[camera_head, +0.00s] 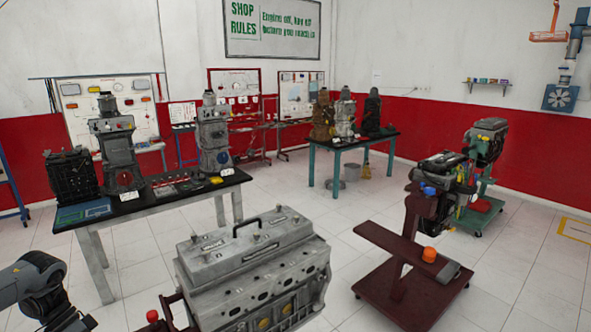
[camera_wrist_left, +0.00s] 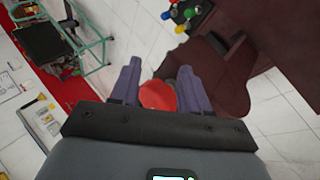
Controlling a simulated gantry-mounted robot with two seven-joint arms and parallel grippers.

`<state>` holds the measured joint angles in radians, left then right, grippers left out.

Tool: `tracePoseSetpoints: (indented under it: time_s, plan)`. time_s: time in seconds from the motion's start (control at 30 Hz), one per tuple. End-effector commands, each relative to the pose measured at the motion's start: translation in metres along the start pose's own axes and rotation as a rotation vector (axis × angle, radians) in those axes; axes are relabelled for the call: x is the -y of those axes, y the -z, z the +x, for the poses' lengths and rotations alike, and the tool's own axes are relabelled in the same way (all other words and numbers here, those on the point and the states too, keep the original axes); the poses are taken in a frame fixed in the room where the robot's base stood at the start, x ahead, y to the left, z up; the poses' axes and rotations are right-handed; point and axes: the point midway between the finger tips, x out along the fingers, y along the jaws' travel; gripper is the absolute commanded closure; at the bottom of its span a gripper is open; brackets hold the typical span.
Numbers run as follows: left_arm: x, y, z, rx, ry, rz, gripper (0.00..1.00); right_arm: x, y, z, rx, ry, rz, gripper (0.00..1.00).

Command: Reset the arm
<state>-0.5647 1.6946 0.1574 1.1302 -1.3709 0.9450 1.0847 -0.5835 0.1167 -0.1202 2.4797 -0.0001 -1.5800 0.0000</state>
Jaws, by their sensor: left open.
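My left arm (camera_head: 38,285) comes in at the bottom left of the head view, beside the grey engine block (camera_head: 255,270); its gripper is outside that view. In the left wrist view my left gripper (camera_wrist_left: 158,68) has its two purple fingers apart. A round red knob (camera_wrist_left: 158,95) shows between the fingers. I cannot tell whether they touch it. A red knob (camera_head: 152,316) also shows at the front left of the engine block in the head view. My right gripper is in neither view.
A black-topped table (camera_head: 165,190) with engine parts stands at the left. A dark red engine stand (camera_head: 405,290) is at the right, and a green-legged table (camera_head: 350,140) stands further back. White tiled floor lies clear between them.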

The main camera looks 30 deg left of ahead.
Motion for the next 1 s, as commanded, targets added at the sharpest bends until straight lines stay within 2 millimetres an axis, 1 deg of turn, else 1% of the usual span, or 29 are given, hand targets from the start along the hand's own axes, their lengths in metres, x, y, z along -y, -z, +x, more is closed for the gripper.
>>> tracePoseSetpoints:
  time_s: [0.03, 0.07, 0.1, 0.17, 0.2, 0.27, 0.3, 0.37, 0.4, 0.5, 0.6, 0.7, 0.87, 0.9, 0.97, 1.0]
  plan:
    - [0.008, -0.023, 0.025, -0.037, -0.067, -0.048, 0.54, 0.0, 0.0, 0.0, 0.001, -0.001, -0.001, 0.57]
    - [0.012, -0.034, 0.038, -0.056, -0.101, -0.073, 0.54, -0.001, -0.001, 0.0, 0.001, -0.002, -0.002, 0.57]
    - [0.015, -0.05, 0.057, -0.083, -0.148, -0.107, 0.54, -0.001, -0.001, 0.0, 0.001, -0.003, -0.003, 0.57]
    - [0.018, -0.072, 0.086, -0.122, -0.218, -0.157, 0.54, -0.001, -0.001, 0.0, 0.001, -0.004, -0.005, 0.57]
    - [0.017, -0.086, 0.105, -0.148, -0.264, -0.191, 0.54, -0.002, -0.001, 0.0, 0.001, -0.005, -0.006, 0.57]
    - [0.015, -0.106, 0.135, -0.187, -0.334, -0.242, 0.54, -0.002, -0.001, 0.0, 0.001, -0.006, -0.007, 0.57]
    - [0.011, -0.119, 0.156, -0.213, -0.381, -0.275, 0.54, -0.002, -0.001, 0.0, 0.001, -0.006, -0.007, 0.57]
    - [0.003, -0.136, 0.185, -0.251, -0.448, -0.324, 0.54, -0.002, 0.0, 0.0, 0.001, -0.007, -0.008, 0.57]
    - [-0.003, -0.146, 0.203, -0.275, -0.489, -0.354, 0.54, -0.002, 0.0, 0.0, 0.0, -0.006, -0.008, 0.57]
    - [-0.019, -0.165, 0.242, -0.325, -0.578, -0.418, 0.54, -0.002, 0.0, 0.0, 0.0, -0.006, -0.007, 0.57]
    - [-0.036, -0.178, 0.273, -0.366, -0.65, -0.47, 0.54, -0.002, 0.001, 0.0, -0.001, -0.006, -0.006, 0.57]
    - [-0.053, -0.188, 0.3, -0.401, -0.713, -0.516, 0.54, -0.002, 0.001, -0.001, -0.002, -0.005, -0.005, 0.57]
    - [-0.082, -0.199, 0.337, -0.452, -0.805, -0.584, 0.54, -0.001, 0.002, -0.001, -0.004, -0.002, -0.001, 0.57]
    - [-0.087, -0.199, 0.344, -0.456, -0.808, -0.576, 0.54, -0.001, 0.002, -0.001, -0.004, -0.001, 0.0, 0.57]
    - [-0.088, -0.196, 0.355, -0.42, -0.727, -0.471, 0.54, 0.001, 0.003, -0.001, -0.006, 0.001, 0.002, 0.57]
    - [-0.089, -0.195, 0.364, -0.403, -0.681, -0.412, 0.54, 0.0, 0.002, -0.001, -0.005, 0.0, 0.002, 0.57]
